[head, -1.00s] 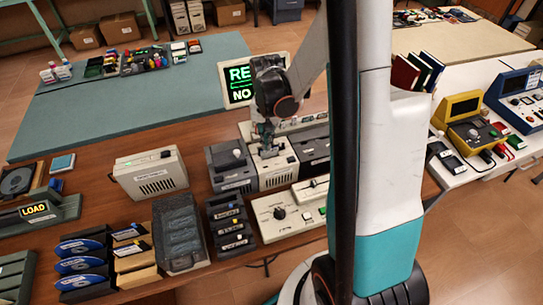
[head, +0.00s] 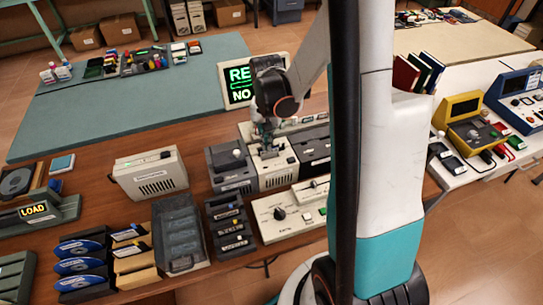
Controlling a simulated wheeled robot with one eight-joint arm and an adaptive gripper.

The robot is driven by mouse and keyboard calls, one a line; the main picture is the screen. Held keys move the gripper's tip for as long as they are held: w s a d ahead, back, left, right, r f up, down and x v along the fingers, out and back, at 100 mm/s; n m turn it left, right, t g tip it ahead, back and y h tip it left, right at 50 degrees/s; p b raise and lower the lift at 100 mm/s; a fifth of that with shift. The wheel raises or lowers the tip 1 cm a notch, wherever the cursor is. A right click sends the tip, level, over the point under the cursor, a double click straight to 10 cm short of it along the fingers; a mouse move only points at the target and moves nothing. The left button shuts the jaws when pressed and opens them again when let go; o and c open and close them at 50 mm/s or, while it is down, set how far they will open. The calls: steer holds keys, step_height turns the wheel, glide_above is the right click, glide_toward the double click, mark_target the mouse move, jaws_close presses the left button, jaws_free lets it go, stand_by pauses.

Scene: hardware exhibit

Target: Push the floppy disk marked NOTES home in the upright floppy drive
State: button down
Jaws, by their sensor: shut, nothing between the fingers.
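My gripper (head: 267,147) points down over the top of a pale beige drive unit (head: 277,177) in the middle of a row of units on the wooden bench. Its fingers are shut, with nothing seen held between them. This unit appears to be the upright floppy drive. The fingertips are at or just above its top; I cannot tell whether they touch. The floppy disk marked NOTES cannot be made out; the gripper and the small scale hide any disk edge or label at the slot.
Dark units (head: 231,170) and (head: 314,150) flank the beige one. A control panel (head: 290,212) with a knob and buttons stands in front. A lit green sign (head: 240,84) stands behind. A grey tray (head: 181,235) and disk racks (head: 84,262) fill the front left.

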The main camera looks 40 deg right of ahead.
steer(key=shift+f+b, duration=0.95)
steer(key=shift+f, duration=0.15)
steer(key=shift+r, duration=0.1)
stand_by(0.4)
step_height(320, 180, up, 7)
steer(key=p, duration=0.4)
steer(key=shift+p, duration=0.35)
stand_by(2.4)
